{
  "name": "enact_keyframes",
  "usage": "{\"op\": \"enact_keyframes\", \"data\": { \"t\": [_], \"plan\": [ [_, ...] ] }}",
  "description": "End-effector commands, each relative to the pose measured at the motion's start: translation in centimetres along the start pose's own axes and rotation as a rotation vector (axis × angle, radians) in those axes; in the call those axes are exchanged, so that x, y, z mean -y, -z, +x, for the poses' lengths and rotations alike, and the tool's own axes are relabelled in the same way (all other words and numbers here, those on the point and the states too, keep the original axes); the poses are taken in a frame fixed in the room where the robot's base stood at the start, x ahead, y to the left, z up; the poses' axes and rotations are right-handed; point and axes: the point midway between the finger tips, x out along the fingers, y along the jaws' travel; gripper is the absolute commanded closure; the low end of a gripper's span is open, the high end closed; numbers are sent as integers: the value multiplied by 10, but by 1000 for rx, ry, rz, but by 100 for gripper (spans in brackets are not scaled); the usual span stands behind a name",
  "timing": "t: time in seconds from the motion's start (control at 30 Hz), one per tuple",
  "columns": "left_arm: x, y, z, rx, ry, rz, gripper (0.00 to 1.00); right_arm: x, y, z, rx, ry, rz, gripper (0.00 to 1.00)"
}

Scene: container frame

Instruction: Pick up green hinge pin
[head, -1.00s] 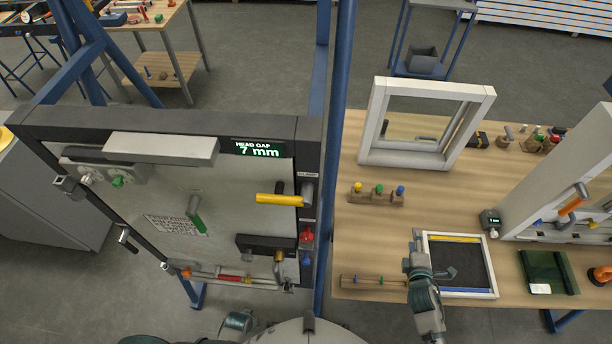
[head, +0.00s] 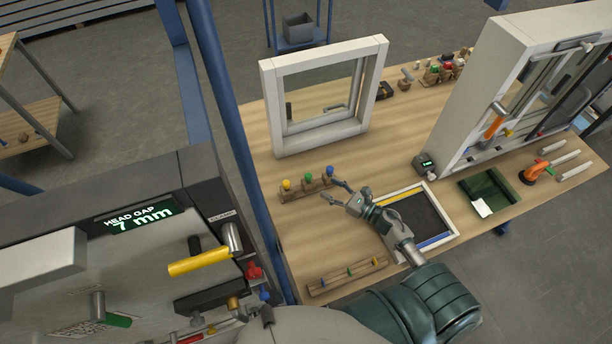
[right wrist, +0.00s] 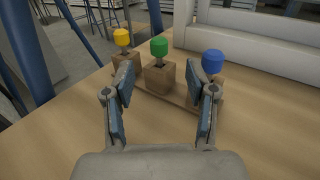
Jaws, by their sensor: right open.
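The green hinge pin (head: 308,178) stands upright in the middle of a wooden holder (head: 318,187), with a yellow pin (head: 286,184) to its left and a blue pin (head: 329,170) to its right. In the right wrist view the green pin (right wrist: 158,48) sits in its wooden block, beyond and between my fingertips. My right gripper (head: 334,191) is open and empty, just in front of the holder on its right side. It also shows in the right wrist view (right wrist: 168,85). My left gripper is not in view.
A white window frame (head: 266,90) stands behind the holder. A tray with a dark mat (head: 443,240) lies under my right arm. A second wooden rack (head: 318,288) with small coloured parts lies at the near edge. A blue post (head: 236,130) borders the table's left side.

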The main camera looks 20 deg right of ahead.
Motion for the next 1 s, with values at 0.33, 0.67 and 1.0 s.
{"op": "enact_keyframes", "data": {
  "t": [0.33, 0.67, 1.0],
  "plan": [
    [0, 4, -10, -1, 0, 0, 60, 1, 1, 45, 0, 3, 4, 43],
    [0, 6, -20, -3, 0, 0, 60, -3, 9, 90, -1, 4, 4, 43],
    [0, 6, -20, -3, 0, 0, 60, -3, 11, 93, -1, 3, 5, 58]
  ]
}}
